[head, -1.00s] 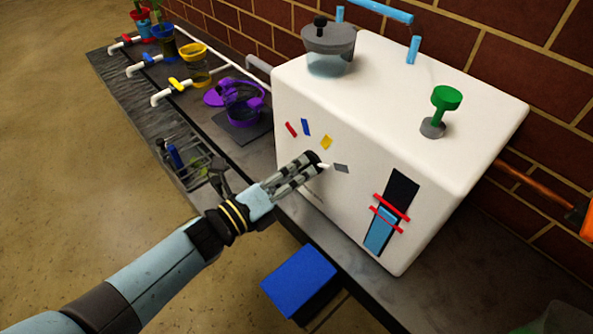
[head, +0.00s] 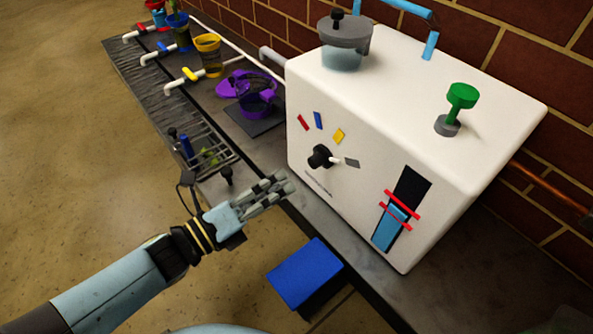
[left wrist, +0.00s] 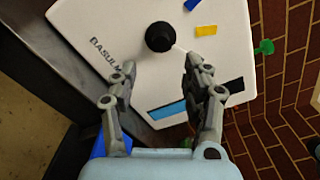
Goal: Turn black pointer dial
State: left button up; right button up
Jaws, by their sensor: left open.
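The black pointer dial (head: 320,157) sits on the front face of the white machine (head: 440,140). Its white pointer tip (head: 335,160) is turned toward the grey mark (head: 352,163). Red (head: 303,122), blue (head: 318,120) and yellow (head: 338,136) marks lie in an arc above it. My left gripper (head: 287,187) is apart from the dial, to its lower left. In the left wrist view the dial (left wrist: 159,37) lies ahead, beyond the two spread fingers (left wrist: 158,72), with nothing between them. My right gripper is not in view.
A blue box (head: 305,272) stands below the machine's front. A gauge with red bands (head: 400,210) is right of the dial. A purple pot (head: 252,97) and coloured cups stand along the counter (head: 215,125) at left. A green knob (head: 462,97) is on the machine's top.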

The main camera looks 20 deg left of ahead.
pick_arm(q)
jog(key=v, duration=0.4)
dwell(0.4)
